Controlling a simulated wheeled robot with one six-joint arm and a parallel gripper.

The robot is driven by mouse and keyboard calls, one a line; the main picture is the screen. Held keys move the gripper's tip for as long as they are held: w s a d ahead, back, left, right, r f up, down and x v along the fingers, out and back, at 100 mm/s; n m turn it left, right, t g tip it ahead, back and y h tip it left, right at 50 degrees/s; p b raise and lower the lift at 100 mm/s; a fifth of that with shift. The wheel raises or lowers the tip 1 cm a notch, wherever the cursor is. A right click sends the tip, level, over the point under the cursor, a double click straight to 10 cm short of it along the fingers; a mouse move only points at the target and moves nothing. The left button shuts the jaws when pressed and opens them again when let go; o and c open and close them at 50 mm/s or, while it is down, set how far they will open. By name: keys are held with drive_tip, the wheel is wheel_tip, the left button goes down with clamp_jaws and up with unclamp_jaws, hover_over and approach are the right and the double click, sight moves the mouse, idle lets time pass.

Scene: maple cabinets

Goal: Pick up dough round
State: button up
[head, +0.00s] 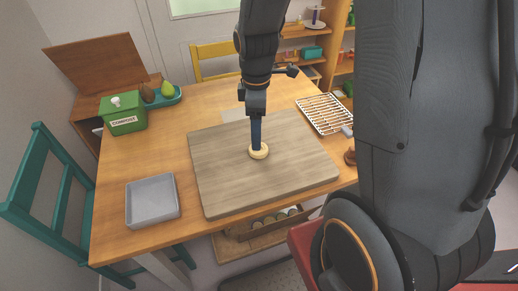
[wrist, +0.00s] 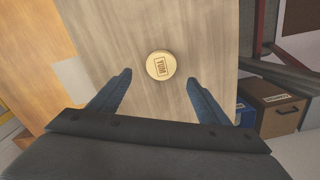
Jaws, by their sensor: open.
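The dough round (head: 259,151) is a small pale disc lying on the wooden board (head: 228,187) in the middle of the table. In the wrist view the dough round (wrist: 161,65) shows a stamped square mark with letters on top. My gripper (head: 256,141) points down at the board, and in the head view its fingers overlap the far side of the dough round. In the wrist view my gripper (wrist: 160,90) has its two blue fingers wide apart, with the dough round centred between their lines and beyond the tips. Nothing is between the fingers.
A grey tray (head: 152,222) stands left of the board. A green compost bin (head: 123,117) and a teal dish (head: 166,98) with fruit are at the back left. A wire rack (head: 324,113) lies at right. The board around the dough round is clear.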

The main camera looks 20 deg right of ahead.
sight(263, 152)
drive_tip(key=shift+s+d+f+p, duration=0.1)
drive_tip(key=shift+f+p, duration=0.2)
drive_tip(key=shift+f, duration=1.3)
drive_tip(key=shift+s+d+f+p, duration=0.1)
drive_tip(key=shift+f+p, duration=0.2)
drive_tip(key=shift+f, duration=1.25)
drive_tip(key=shift+c, duration=0.3)
drive_tip(key=c, duration=1.1)
